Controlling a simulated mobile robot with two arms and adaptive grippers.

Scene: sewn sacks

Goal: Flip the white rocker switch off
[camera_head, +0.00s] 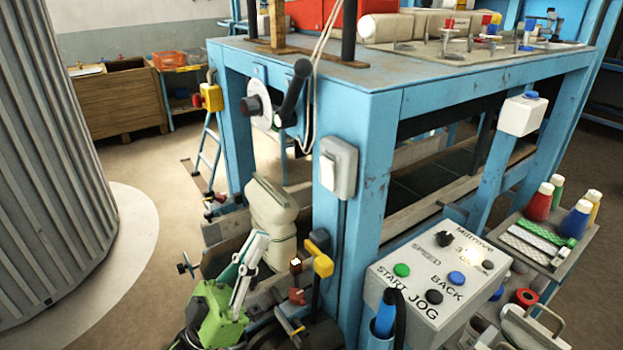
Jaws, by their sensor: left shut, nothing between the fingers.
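The white rocker switch (328,171) sits in a pale grey box on the side of a blue table leg, near the middle of the head view. Its front face is seen at an angle, and I cannot tell which way the rocker is tipped. My left gripper (254,250), with a green body and pale fingers, is low and to the left of the switch, clearly apart from it. Its fingers point upward and are shut with nothing between them. My right gripper is not in view.
A control box (432,283) with several buttons stands low right of the switch. A black lever (294,92) and a hanging white cord are above left. A yellow-handled part (321,258) sticks out below. A beige rounded body (272,210) stands behind my gripper.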

